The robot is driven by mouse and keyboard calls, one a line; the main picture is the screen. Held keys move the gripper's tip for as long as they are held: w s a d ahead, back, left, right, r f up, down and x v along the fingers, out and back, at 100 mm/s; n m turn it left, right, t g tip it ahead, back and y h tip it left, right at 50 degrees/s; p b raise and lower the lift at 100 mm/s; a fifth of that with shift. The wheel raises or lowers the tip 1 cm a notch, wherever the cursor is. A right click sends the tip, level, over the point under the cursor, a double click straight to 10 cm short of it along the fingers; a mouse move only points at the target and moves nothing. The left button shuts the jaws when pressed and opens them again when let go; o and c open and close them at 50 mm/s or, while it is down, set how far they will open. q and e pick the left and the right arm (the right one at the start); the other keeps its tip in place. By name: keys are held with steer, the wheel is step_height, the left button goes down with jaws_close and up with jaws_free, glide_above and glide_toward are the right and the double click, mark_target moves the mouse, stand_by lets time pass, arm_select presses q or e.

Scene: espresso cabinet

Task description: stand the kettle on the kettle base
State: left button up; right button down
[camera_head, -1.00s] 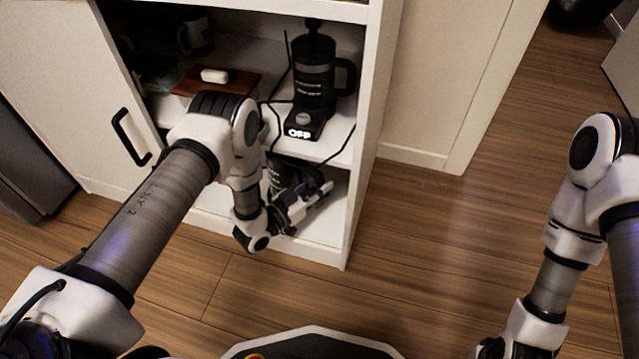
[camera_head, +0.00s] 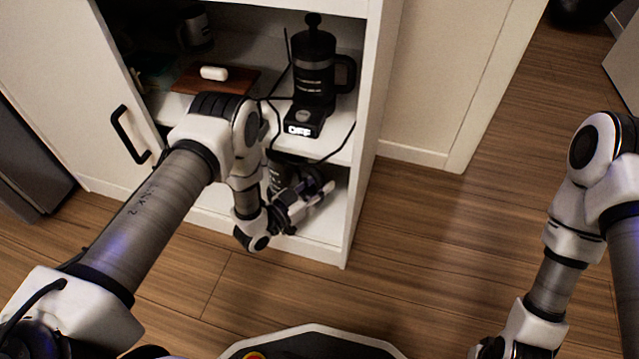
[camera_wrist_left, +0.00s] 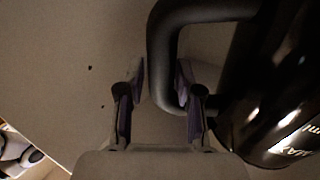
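A dark jug with a black handle, which I take for the kettle (camera_head: 277,178), stands on the lower shelf, partly hidden by my left arm. In the left wrist view the kettle (camera_wrist_left: 285,95) fills the right side, with pale print on its body. My left gripper (camera_head: 315,195) is at its handle. In the wrist view the open fingers of the left gripper (camera_wrist_left: 160,82) are on either side of the handle bar, with a gap on the left. A dark base (camera_head: 303,122) reading "OFF" is on the upper shelf. My right gripper (camera_head: 490,349) is at the bottom edge, mostly cut off.
A black press-like jug (camera_head: 314,75) with a plunger knob stands on or just behind the base. A wooden board (camera_head: 235,82) with a small white object (camera_head: 214,73) lies to its left. Black cables hang over the shelf edge. The cabinet's right wall (camera_head: 372,110) is close.

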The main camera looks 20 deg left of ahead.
arm_select(q)
steer(key=shift+s+f, duration=0.1)
steer(key=shift+f, duration=0.05)
steer(key=shift+p+v, duration=0.65)
steer(key=shift+v, duration=0.3)
steer(key=shift+p+v, duration=1)
steer(key=shift+v, duration=1)
steer(key=p+v, duration=0.2)
steer(key=v, duration=0.3)
